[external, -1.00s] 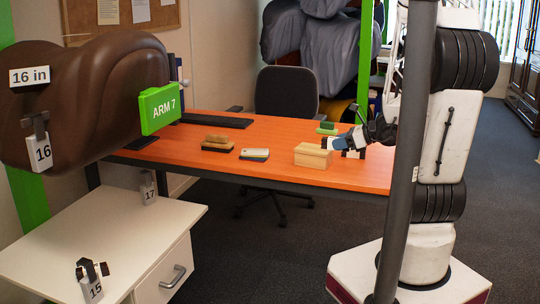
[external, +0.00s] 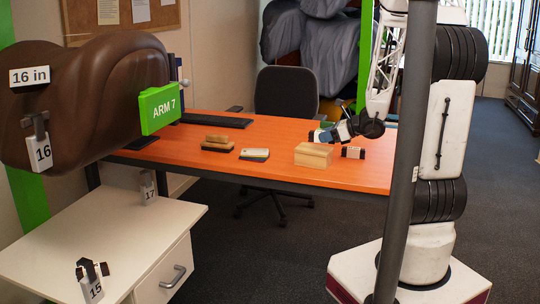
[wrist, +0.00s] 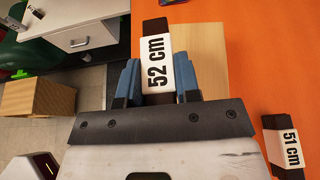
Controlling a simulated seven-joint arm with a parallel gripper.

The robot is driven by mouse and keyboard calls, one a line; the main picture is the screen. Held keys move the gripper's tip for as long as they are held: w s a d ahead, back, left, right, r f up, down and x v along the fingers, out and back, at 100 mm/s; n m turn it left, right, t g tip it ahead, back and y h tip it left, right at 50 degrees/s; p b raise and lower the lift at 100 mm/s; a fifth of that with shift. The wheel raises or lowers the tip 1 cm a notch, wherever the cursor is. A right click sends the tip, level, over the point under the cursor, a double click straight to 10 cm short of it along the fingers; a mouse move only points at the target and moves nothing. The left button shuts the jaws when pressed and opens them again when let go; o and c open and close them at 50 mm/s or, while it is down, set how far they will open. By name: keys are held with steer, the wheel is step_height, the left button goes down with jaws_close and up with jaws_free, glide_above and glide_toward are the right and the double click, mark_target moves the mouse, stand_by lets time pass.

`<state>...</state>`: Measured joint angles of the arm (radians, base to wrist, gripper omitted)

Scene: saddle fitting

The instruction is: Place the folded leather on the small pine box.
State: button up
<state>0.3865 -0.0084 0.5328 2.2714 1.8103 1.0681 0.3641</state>
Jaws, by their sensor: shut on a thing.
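My gripper (wrist: 157,85) is shut on a dark folded leather (wrist: 155,26) with a white label reading 52 cm. Its blue fingers press on both sides of the label. In the external view my gripper (external: 326,135) holds the leather (external: 317,136) at the back edge of the pine box (external: 312,157), apparently above it. In the wrist view the box's pale top (wrist: 205,60) shows beneath and right of the leather. I cannot tell the height of the gap between them. A second folded leather (external: 353,152), labelled 51 cm in the wrist view (wrist: 287,146), lies right of the box.
The orange table (external: 300,185) also holds a wooden-backed brush (external: 217,143), a small pale-topped stack (external: 255,154) and a green object (external: 326,125) behind the gripper. A dark pole (external: 405,150) stands before my arm. The table's front is clear.

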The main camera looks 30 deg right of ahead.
glide_above(317, 148)
steer(key=shift+s+f, duration=0.1)
steer(key=shift+f, duration=0.15)
stand_by(0.4)
steer(key=shift+f, duration=1.75)
steer(key=shift+f, duration=0.15)
steer(key=o, duration=1)
steer(key=v, duration=1.2)
